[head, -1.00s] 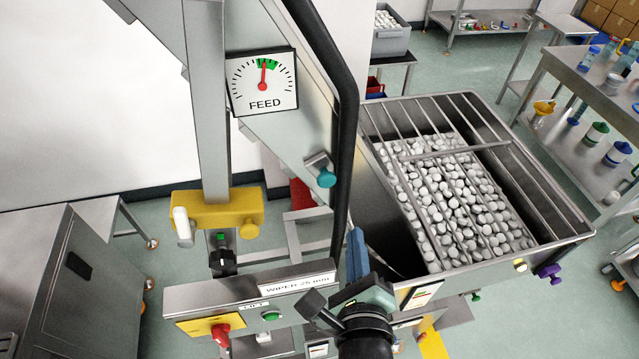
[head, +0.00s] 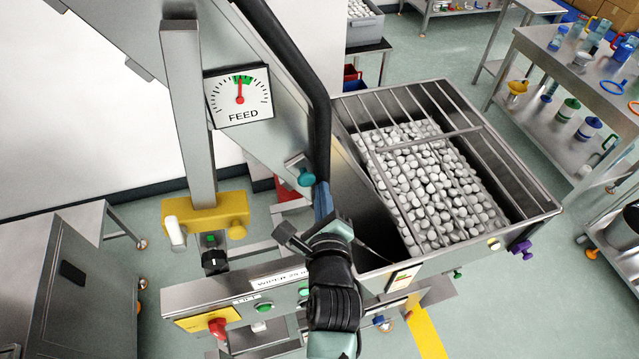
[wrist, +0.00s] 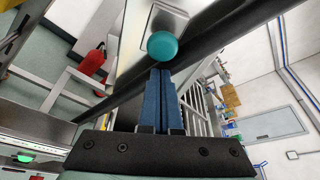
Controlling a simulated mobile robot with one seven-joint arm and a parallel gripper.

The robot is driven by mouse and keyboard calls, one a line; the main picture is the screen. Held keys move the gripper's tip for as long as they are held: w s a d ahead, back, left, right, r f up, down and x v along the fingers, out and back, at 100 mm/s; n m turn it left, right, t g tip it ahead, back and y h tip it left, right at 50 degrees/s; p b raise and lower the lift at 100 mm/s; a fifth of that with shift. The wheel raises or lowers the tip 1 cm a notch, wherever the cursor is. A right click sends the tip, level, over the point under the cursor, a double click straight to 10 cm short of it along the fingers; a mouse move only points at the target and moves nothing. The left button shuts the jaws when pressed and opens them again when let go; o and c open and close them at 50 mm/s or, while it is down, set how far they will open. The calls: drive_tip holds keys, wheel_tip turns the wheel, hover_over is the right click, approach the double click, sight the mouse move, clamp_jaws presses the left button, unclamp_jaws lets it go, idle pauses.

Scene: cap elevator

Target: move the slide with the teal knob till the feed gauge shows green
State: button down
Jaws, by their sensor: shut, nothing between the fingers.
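The teal knob (head: 306,179) sits on a small metal slide plate (head: 295,163) on the sloping steel elevator side. The white feed gauge (head: 238,96) is above it to the left. Its red needle points nearly straight up, within the green band near its left part. My gripper (head: 322,186), with blue fingers, is shut and empty just right of the knob in the head view. In the wrist view the teal knob (wrist: 162,45) is just beyond the tips of my gripper (wrist: 161,72). I cannot tell whether they touch.
A black tube (head: 318,120) runs along the elevator edge close to my fingers. A barred hopper (head: 540,212) full of white caps stands to the right. A yellow clamp (head: 205,214) and a control panel with a red switch (head: 218,327) are at lower left.

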drive_tip(key=shift+s+a+r, duration=0.1)
drive_tip(key=shift+a+r, duration=0.15)
drive_tip(key=shift+a+r+p, duration=0.2)
drive_tip(key=shift+r+p, duration=0.35)
drive_tip(key=shift+p, duration=0.5)
drive_tip(key=shift+a+f, duration=0.1)
drive_tip(key=shift+f, duration=0.05)
